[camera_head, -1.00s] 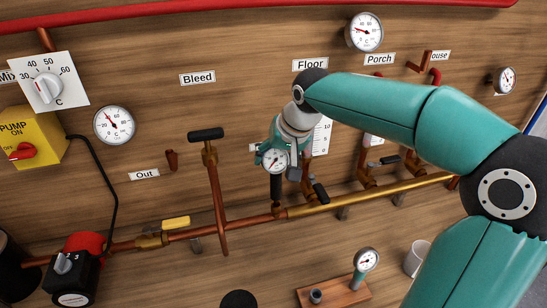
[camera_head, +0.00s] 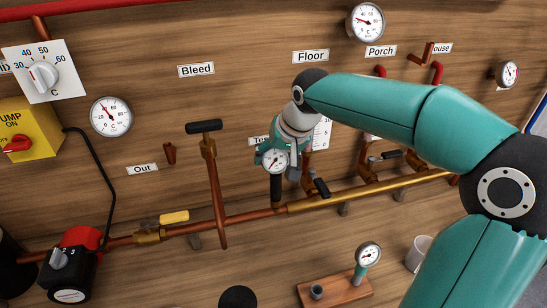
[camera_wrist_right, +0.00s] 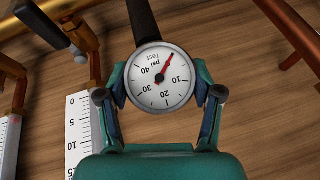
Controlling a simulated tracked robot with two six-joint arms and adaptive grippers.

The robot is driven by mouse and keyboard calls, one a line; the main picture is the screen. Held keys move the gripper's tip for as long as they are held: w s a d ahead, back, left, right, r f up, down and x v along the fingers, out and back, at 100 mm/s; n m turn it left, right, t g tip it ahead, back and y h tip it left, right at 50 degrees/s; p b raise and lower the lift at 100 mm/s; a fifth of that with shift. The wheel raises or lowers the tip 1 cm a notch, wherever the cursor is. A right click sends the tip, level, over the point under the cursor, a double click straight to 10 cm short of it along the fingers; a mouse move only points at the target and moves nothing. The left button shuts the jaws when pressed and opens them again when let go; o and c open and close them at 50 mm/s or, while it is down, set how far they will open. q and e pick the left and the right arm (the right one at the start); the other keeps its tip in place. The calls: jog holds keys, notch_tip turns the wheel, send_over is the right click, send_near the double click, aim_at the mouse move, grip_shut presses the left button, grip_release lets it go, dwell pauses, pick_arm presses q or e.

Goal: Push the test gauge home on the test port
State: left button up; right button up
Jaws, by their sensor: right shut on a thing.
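The test gauge (camera_head: 274,160) is a round white dial marked psi with a red needle, on a black stem (camera_head: 276,188). My right gripper (camera_wrist_right: 160,98) is shut on it, with the fingers on either side of the dial; the dial (camera_wrist_right: 160,76) faces the wrist camera. In the head view the stem points down at the copper pipe, where the test port (camera_head: 278,205) is. The stem's lower end is at or very close to the port; I cannot tell how far it is seated. The left gripper is not in view.
A brass pipe (camera_head: 375,192) runs right from the port, with a black-handled valve (camera_head: 321,187) close by. A bleed pipe (camera_head: 214,190) with a black T-handle stands to the left.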

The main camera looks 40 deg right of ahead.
jog(key=shift+f, duration=0.15)
jog(key=o, duration=1.3)
jog(key=shift+o, duration=0.2)
jog(key=shift+p+v, duration=1.75)
jog(key=shift+v, duration=1.35)
